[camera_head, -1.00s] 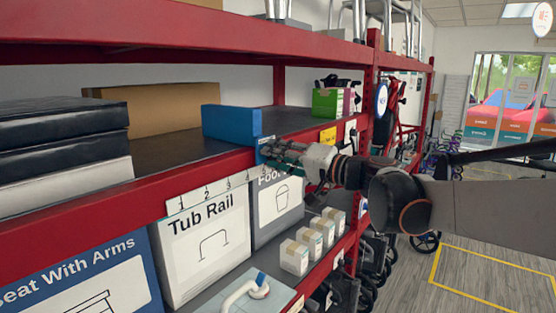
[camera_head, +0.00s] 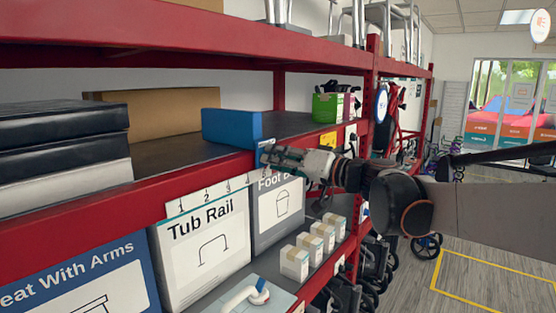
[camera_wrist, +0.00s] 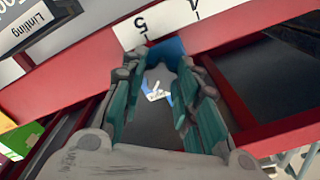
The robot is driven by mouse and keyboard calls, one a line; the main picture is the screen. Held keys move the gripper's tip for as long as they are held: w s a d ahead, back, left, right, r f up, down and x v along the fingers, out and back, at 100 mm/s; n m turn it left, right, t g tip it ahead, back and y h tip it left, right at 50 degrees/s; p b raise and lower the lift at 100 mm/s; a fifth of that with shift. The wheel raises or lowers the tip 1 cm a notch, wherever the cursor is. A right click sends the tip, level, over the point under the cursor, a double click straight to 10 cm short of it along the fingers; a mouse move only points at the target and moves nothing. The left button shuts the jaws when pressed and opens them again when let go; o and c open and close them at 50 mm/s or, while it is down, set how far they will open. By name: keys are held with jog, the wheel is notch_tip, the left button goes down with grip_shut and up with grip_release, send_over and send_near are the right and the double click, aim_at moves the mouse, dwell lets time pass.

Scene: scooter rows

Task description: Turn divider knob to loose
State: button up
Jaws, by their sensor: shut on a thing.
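The blue divider (camera_head: 232,127) stands upright on the middle red shelf. My gripper (camera_head: 266,154) reaches in from the right to the divider's front end at the shelf's edge. In the wrist view its two teal-and-grey fingers (camera_wrist: 160,88) stand on either side of a small white knob (camera_wrist: 156,94), and a blue part of the divider (camera_wrist: 166,49) shows beyond it. The gripper is shut on the knob. In the head view the fingers hide the knob. Whether its setting is loose cannot be read.
A numbered white strip (camera_head: 210,193) runs along the red shelf edge. A cardboard box (camera_head: 158,109) and black stacked items (camera_head: 60,130) share the shelf. Below are a Tub Rail box (camera_head: 203,245) and several small white boxes (camera_head: 295,262). The aisle floor at right is open.

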jog(key=shift+f, duration=0.1)
jog(key=o, duration=1.1)
jog(key=shift+d, duration=0.1)
jog(key=v, duration=1.1)
jog(key=shift+s+d, duration=0.3)
